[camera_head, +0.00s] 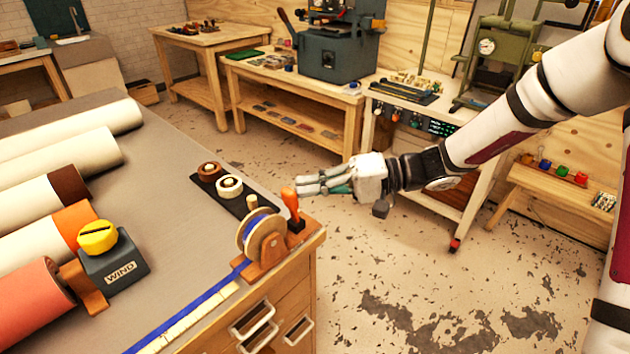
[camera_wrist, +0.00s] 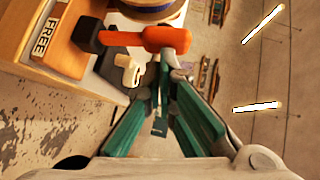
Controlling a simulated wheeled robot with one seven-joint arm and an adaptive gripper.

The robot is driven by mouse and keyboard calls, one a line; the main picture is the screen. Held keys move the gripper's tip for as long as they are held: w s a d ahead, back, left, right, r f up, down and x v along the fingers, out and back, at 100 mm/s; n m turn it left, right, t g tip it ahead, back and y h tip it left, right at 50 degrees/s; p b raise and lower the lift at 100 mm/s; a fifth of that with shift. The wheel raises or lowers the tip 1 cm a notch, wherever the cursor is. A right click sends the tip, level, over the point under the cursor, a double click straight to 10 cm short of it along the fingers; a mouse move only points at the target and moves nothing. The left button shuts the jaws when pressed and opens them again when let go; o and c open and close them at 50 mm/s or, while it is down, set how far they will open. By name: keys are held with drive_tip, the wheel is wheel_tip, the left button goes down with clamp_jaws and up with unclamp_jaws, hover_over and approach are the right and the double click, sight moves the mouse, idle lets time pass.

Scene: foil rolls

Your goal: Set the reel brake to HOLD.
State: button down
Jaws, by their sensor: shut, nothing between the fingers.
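The reel (camera_head: 262,236) with blue ribbon stands on a wooden bracket at the table's front right corner. The brake's orange lever (camera_head: 290,204) stands upright from a dark base beside it. In the wrist view the orange lever (camera_wrist: 150,40) crosses just beyond my fingertips, its dark base at left. A plate reading FREE (camera_wrist: 47,36) shows there; I see no HOLD label. My gripper (camera_head: 300,185) is shut and empty, beside the lever's top; its fingertips also show in the wrist view (camera_wrist: 165,85). I cannot tell whether they touch the lever.
A dark tray (camera_head: 236,205) with two small rolls lies behind the reel. A grey box marked WIND (camera_head: 115,265) with a yellow knob (camera_head: 97,237) and several large rolls are at left. Drawers (camera_head: 270,315) face the front. Floor right of the table is clear.

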drive_tip(key=shift+s+a+r+n+t+h+p, duration=0.2)
drive_tip(key=shift+s+a+n+t+h+p, duration=0.1)
drive_tip(key=shift+s+a+n+h+p, duration=0.25)
drive_tip(key=shift+d, duration=0.1)
drive_tip(key=shift+w, duration=0.1)
idle(0.3)
drive_tip(key=shift+w+d+r, duration=0.15)
drive_tip(key=shift+w+d, duration=0.1)
drive_tip(key=w+v, duration=0.2)
drive_tip(key=v, duration=1)
drive_tip(key=shift+w+r, duration=0.15)
drive_tip(key=shift+r, duration=0.15)
drive_tip(key=shift+h, duration=0.25)
